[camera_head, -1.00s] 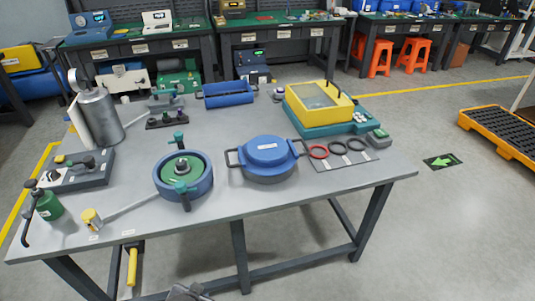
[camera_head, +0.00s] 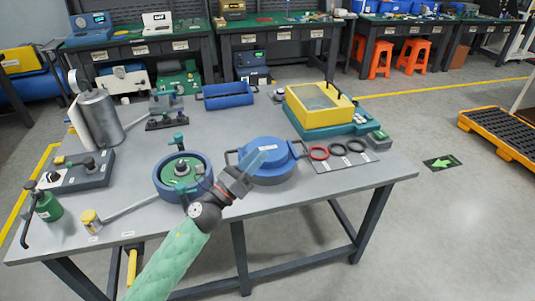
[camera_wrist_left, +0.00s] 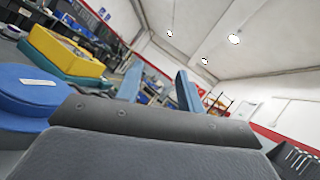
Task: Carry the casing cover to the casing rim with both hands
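The casing cover (camera_head: 268,148) is a blue round lid with a handle on each side, sitting on the table right of the casing. It also shows at the left edge of the left wrist view (camera_wrist_left: 28,90). The casing rim (camera_head: 162,185) is a blue ring around a green interior with a central fitting. My left gripper (camera_head: 257,158) is in front of the cover in the head view, hiding part of its left side. In the left wrist view its two fingers (camera_wrist_left: 160,88) stand apart with nothing between them. My right gripper is not in view.
Three sealing rings (camera_head: 338,147) lie on a mat right of the cover. A yellow and green box (camera_head: 318,103) stands behind them. A grey cylinder (camera_head: 100,117) with a gauge stands at the back left.

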